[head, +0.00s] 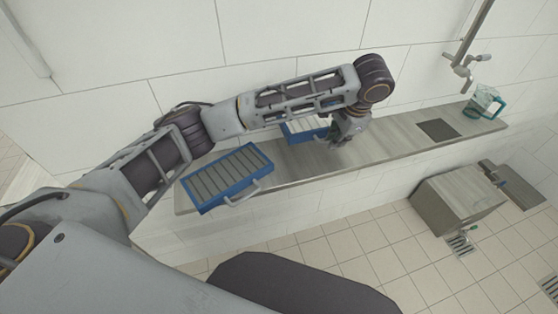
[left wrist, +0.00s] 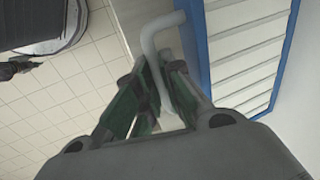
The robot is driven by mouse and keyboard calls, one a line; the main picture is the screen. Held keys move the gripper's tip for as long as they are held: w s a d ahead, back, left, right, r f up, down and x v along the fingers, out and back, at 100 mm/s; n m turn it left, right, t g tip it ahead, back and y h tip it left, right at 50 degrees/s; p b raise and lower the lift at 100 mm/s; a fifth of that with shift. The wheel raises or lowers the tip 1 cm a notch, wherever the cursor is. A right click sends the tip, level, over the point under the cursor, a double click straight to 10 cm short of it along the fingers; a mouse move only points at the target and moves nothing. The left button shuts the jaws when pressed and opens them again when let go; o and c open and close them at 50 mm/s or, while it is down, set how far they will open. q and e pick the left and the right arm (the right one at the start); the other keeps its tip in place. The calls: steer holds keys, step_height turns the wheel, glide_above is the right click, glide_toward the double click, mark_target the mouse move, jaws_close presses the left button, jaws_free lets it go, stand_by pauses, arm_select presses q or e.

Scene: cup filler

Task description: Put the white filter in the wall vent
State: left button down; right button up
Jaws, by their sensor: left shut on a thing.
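The white filter (head: 304,126), a blue frame with white slats, stands on the counter at the wall, partly hidden behind my left arm. In the left wrist view its white slats (left wrist: 245,50) and blue frame fill the right side. My left gripper (head: 338,131) is at the filter's right side. In the left wrist view the left gripper (left wrist: 157,105) is shut on the filter's white bent handle (left wrist: 162,28). I cannot make out a wall vent in either view. My right gripper is not in view.
A second blue-framed filter with grey slats (head: 226,178) lies on the left end of the counter (head: 400,138). A teal-handled pitcher (head: 482,104) stands at the far right, beside a dark plate (head: 438,130). A grey box (head: 455,198) stands below. Counter between gripper and plate is clear.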

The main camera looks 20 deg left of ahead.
arm_select(q)
glide_above(328, 166)
steer(key=shift+s+d+f, duration=0.1)
steer(key=shift+f, duration=0.95)
steer(key=shift+s+d+f, duration=0.1)
steer(key=shift+s+f, duration=0.05)
steer(key=shift+f, duration=0.85)
steer(key=shift+s+d+f, duration=0.1)
steer(key=shift+f, duration=0.95)
steer(key=shift+f, duration=0.15)
steer(key=shift+f, duration=1.75)
steer(key=c, duration=1.8)
jaws_free()
steer(key=shift+v, duration=6.05)
steer(key=shift+o, duration=0.2)
steer(key=shift+a, duration=0.1)
